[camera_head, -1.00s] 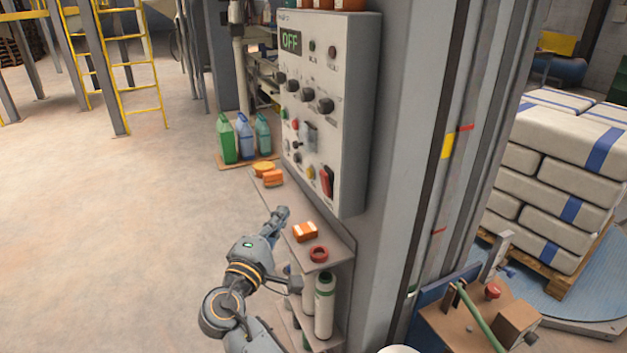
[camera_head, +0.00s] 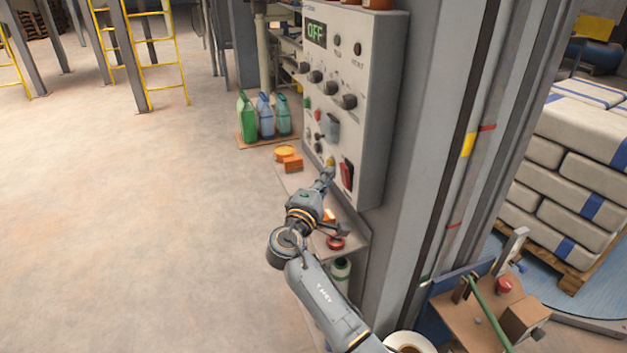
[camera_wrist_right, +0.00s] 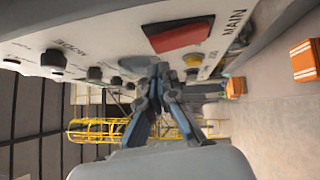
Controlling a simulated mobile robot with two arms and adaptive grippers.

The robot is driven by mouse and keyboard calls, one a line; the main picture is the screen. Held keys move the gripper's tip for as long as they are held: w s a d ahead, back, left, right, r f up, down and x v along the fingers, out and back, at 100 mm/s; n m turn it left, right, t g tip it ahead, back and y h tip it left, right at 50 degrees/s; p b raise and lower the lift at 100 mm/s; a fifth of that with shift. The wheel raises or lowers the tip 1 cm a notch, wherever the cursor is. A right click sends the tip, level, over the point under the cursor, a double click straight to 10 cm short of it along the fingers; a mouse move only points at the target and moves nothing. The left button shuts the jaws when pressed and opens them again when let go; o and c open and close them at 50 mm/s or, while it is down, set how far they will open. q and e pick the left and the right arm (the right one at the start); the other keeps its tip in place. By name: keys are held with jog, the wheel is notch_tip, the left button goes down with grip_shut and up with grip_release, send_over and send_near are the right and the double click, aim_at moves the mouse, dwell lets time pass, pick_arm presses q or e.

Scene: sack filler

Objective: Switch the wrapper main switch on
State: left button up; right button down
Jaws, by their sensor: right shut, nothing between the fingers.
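The grey control panel (camera_head: 375,70) is on the column, and its display (camera_head: 315,34) reads OFF. The red main rocker switch (camera_head: 346,173) sits at the panel's lower right. In the right wrist view the red switch (camera_wrist_right: 180,36) shows large, beside the word MAIN. My right gripper (camera_head: 328,172) is shut and empty, just left of the red switch in the head view and close to the panel face. In the wrist view its closed fingertips (camera_wrist_right: 160,72) are below and left of the switch, apart from it. My left gripper is not in view.
A yellow button (camera_wrist_right: 191,62) is beside the switch; black knobs (camera_head: 331,88) are higher up. Below is a shelf with orange items (camera_head: 289,160) and a red ring (camera_head: 335,243). Bottles (camera_head: 265,117) stand behind.

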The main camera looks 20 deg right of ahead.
jog(key=shift+s+d+r, duration=0.15)
jog(key=shift+d+r, duration=0.05)
jog(key=shift+d, duration=0.6)
jog(key=shift+d+r+m+g+y+p, duration=0.25)
jog(key=shift+d+m+y+p, duration=0.2)
jog(key=shift+p, duration=0.3)
